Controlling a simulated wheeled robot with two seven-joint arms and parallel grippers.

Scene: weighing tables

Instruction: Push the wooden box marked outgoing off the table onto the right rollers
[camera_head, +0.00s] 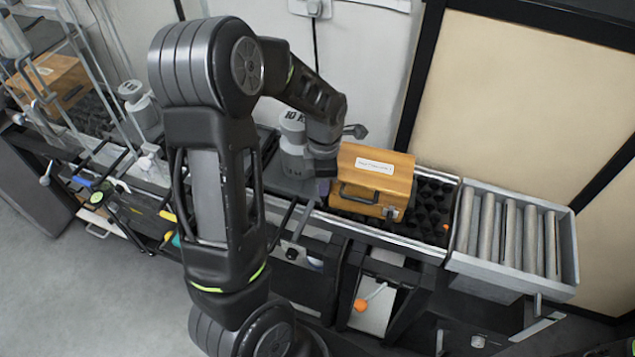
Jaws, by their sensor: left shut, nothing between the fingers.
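A wooden box (383,162) with a white label and a dark handle sits upright on the black studded table top (433,207); the label is too small to read. The right rollers (511,232), grey cylinders in a metal frame, adjoin the table's right end. My left arm reaches across the table, and my left gripper (322,178) is shut and empty at the box's left side. Its fingertips are mostly hidden, and I cannot tell whether they touch the box. My right gripper is out of view.
A grey weight (293,128) marked 10 K stands left of the box, partly behind my arm. Another wooden box (52,78) is at the far left behind clear panels. An orange-knobbed lever (361,304) projects below the table front.

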